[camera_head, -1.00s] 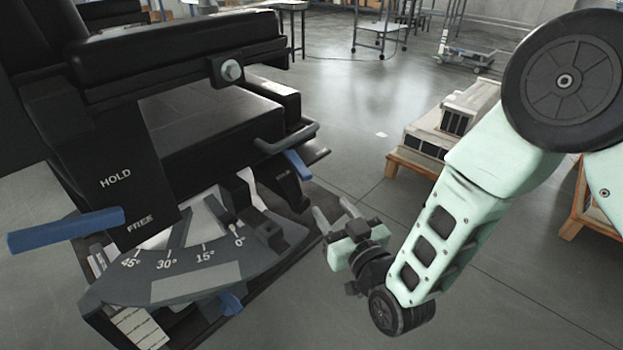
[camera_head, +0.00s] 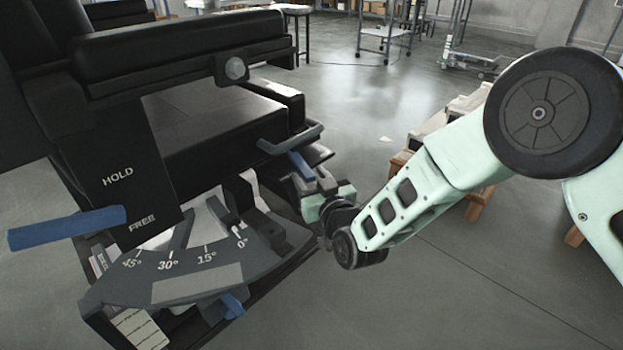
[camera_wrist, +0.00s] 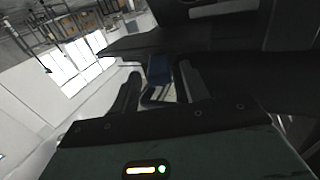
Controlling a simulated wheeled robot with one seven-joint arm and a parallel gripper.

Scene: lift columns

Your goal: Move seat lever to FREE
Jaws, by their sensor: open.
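A short blue lever (camera_head: 301,166) sticks out at the right side of the black seat (camera_head: 215,125), below a grey bar handle. My gripper (camera_head: 306,187) is open and close to this lever, just below it in the head view. In the wrist view the blue lever end (camera_wrist: 158,68) shows between the two spread fingers (camera_wrist: 157,88), nearer the right one; I cannot tell whether they touch it. A longer blue lever (camera_head: 66,228) sticks out left from a black panel marked HOLD and FREE, beside the FREE mark.
A grey angle scale (camera_head: 185,270) marked 0 to 45 degrees sits low in front, with another blue piece (camera_head: 232,306) below it. The grey bar handle (camera_head: 290,138) is just above the short lever. Wooden pallets stand behind my arm. Open floor lies at the lower right.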

